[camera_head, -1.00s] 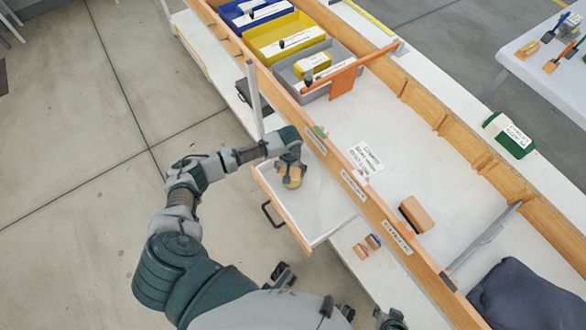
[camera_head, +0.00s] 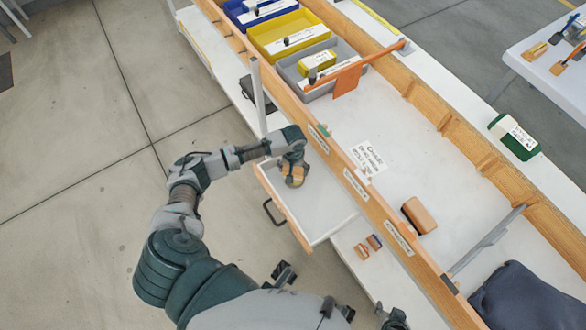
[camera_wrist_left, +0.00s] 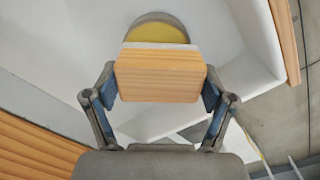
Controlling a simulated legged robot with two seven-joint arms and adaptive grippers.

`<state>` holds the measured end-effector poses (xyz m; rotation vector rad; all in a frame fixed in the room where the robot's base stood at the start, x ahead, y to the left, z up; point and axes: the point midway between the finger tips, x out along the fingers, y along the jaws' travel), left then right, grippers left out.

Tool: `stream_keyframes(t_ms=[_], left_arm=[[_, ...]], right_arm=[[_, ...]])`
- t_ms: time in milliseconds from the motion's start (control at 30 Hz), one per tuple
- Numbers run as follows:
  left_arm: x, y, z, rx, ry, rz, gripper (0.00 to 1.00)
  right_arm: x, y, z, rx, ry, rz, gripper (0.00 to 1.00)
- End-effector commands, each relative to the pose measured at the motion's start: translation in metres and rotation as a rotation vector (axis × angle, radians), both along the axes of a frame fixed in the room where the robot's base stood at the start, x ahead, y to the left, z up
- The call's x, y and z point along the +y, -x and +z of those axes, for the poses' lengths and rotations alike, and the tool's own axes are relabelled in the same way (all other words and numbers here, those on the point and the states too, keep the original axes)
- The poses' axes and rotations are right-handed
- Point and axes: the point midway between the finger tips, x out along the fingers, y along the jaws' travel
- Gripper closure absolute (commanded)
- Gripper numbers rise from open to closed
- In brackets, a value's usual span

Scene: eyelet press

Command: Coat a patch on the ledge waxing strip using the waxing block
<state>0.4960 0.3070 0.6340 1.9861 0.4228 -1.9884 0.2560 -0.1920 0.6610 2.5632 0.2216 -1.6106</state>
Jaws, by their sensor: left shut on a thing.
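My left gripper (camera_head: 295,178) is shut on a wooden block (camera_wrist_left: 160,77) with a pale layer along its far edge, apparently the waxing block. In the left wrist view its fingers grip the block from both sides. Just beyond the block is a round grey tin (camera_wrist_left: 157,17) with a yellow surface, partly hidden. I cannot tell whether block and tin touch. They are over a white pull-out tray (camera_head: 323,216). The wooden ledge (camera_head: 335,158) with several small labels runs beside the tray; the waxing strip cannot be singled out.
Blue, yellow and grey bins (camera_head: 290,34) stand at the far end. A brown block (camera_head: 419,216), a grey bar (camera_head: 487,241) and dark cloth (camera_head: 525,297) lie beyond the ledge. An upright post (camera_head: 257,98) stands near my left arm. Two small blocks (camera_head: 362,251) lie right of the tray.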

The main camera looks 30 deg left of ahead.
Motion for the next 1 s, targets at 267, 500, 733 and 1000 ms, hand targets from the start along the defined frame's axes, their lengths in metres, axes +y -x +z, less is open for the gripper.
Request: stream_keyframes(t_ms=[267,500,733,1000], left_arm=[[0.0,-0.0002,-0.003,0.0,0.001,-0.001,0.45],[0.001,-0.0001,-0.0064,0.0,0.002,-0.001,0.45],[0.0008,-0.0002,-0.0078,0.0,0.002,-0.001,0.45],[-0.0002,-0.0003,-0.0071,0.0,0.001,-0.001,0.45]], right_arm=[[-0.0005,-0.0001,-0.0005,0.0,0.001,0.0,0.6],[-0.0011,0.0,-0.0012,0.001,0.002,0.0,0.6],[-0.0009,0.0002,-0.0014,0.001,0.001,0.0,0.6],[-0.0007,0.0028,-0.0019,0.004,-0.002,0.001,0.6]])
